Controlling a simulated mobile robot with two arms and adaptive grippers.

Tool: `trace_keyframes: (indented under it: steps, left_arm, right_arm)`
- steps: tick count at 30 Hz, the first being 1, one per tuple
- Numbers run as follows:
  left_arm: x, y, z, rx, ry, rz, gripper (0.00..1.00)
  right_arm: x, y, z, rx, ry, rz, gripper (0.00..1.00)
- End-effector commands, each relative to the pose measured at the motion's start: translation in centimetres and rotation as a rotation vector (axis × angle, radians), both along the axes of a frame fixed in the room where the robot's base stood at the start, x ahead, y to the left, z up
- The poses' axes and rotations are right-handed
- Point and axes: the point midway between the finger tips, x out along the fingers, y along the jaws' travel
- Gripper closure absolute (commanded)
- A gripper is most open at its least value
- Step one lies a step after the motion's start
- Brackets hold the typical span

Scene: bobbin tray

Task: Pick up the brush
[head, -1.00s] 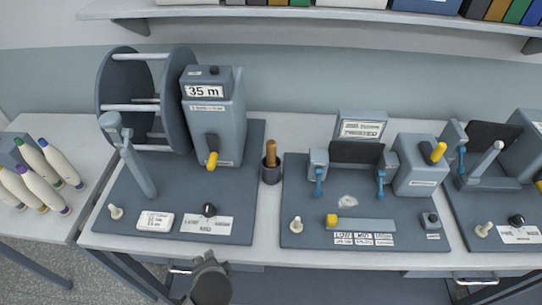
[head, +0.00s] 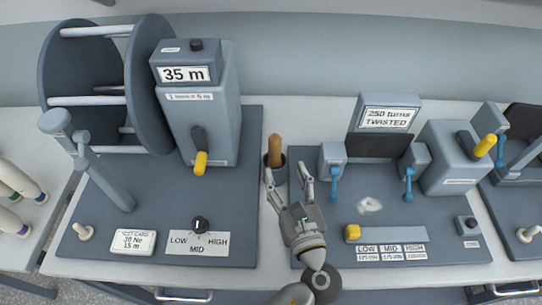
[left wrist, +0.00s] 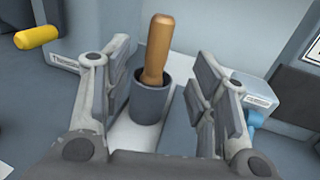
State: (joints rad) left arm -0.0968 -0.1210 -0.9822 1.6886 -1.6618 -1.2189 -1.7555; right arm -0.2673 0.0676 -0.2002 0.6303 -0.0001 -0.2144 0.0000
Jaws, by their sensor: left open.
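The brush shows as a brown wooden handle (head: 274,148) standing upright in a dark grey cup (head: 279,172) between the two machine bases. Its lower part is hidden inside the cup. My left gripper (head: 288,176) is open and empty, just in front of the cup. In the left wrist view the brush handle (left wrist: 156,50) and the cup (left wrist: 150,98) appear between the spread fingers, a little beyond them, the handle leaning slightly. I see no contact with the handle. My right gripper is in neither current view.
Left of the cup stands the winder with its "35 m" display (head: 186,74) and yellow-handled crank (head: 201,163). Right of it is the twist tester (head: 389,117) with blue clamp levers (head: 334,184). A narrow pale strip of table lies between the bases.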

Motion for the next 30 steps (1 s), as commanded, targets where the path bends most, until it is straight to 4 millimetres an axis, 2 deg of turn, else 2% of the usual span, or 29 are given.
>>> trace_keyframes:
  steps: [6,9,13,18,21,25,30]
  left_arm:
    - [3.4,0.9,0.4,0.002,-0.001,0.002,0.47]
    - [4.5,1.3,0.3,0.0,-0.001,0.002,0.47]
    - [5.3,1.5,0.3,-0.001,0.0,0.002,0.47]
    - [7.3,2.1,0.8,0.001,-0.001,0.003,0.47]
    - [8.6,2.4,0.7,0.0,0.0,0.003,0.47]
    - [9.8,2.8,0.4,-0.001,0.001,0.002,0.47]
    - [10.1,2.8,0.2,-0.003,0.002,0.002,0.47]
  right_arm:
    - [-4.7,-1.0,1.1,-0.015,0.069,0.002,0.52]
    - [-6.0,-1.6,1.3,-0.023,0.088,0.003,0.52]
    - [-5.5,-1.8,1.5,-0.024,0.081,0.005,0.52]
    - [-2.6,-1.6,3.2,-0.02,0.036,0.005,0.52]
    - [-1.8,-1.5,3.8,-0.018,0.023,0.005,0.52]
    - [-2.2,-1.4,4.0,-0.017,0.029,0.004,0.52]
    - [-3.1,-0.9,3.9,-0.012,0.045,0.002,0.52]
